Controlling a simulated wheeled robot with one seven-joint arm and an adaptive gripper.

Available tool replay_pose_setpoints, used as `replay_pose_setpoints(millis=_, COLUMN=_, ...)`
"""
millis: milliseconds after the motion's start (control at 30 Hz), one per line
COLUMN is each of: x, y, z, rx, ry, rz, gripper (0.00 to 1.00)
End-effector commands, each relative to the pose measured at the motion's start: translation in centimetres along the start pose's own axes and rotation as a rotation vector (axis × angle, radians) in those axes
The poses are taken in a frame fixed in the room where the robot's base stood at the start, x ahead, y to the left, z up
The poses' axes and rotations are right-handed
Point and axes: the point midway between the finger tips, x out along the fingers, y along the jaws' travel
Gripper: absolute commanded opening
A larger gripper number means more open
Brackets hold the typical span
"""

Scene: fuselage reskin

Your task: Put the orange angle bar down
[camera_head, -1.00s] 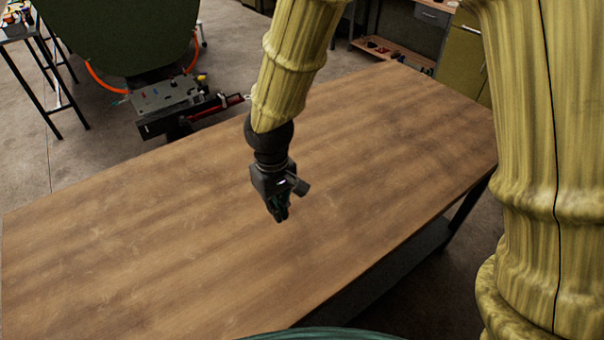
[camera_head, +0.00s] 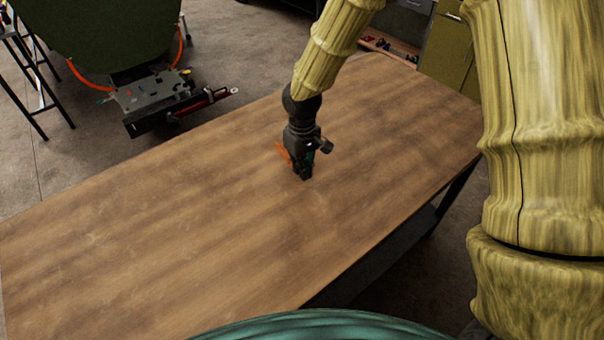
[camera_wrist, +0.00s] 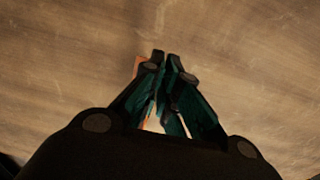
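The orange angle bar (camera_head: 283,153) shows as a small orange piece at the left side of my gripper (camera_head: 304,176), over the far middle of the wooden table. In the wrist view, my gripper (camera_wrist: 165,60) has its dark green fingers close together. An orange strip of the bar (camera_wrist: 138,67) shows beside the left finger, and a pale orange part shows between the fingers lower down. My gripper looks shut on the bar, with most of the bar hidden behind the fingers. I cannot tell whether the bar touches the tabletop.
The wooden table (camera_head: 150,230) is bare around my gripper, with wide free room to the left and front. Beyond its far edge stand a grey tool cart (camera_head: 150,92) and a large dark green panel (camera_head: 100,30). Cabinets (camera_head: 450,50) stand at the back right.

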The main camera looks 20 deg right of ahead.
Motion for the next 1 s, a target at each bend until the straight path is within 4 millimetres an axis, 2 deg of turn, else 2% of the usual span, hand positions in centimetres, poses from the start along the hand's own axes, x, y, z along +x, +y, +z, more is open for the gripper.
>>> replay_pose_setpoints(millis=433, x=3.3, y=0.0, z=0.0, rx=0.0, ry=-0.001, rz=-0.001, gripper=0.0)
replay_pose_setpoints(millis=833, x=3.8, y=0.0, z=0.0, rx=0.0, ry=-0.001, rz=0.0, gripper=0.0)
replay_pose_setpoints(millis=1000, x=3.8, y=0.0, z=0.0, rx=0.0, ry=0.0, rz=0.0, gripper=0.27)
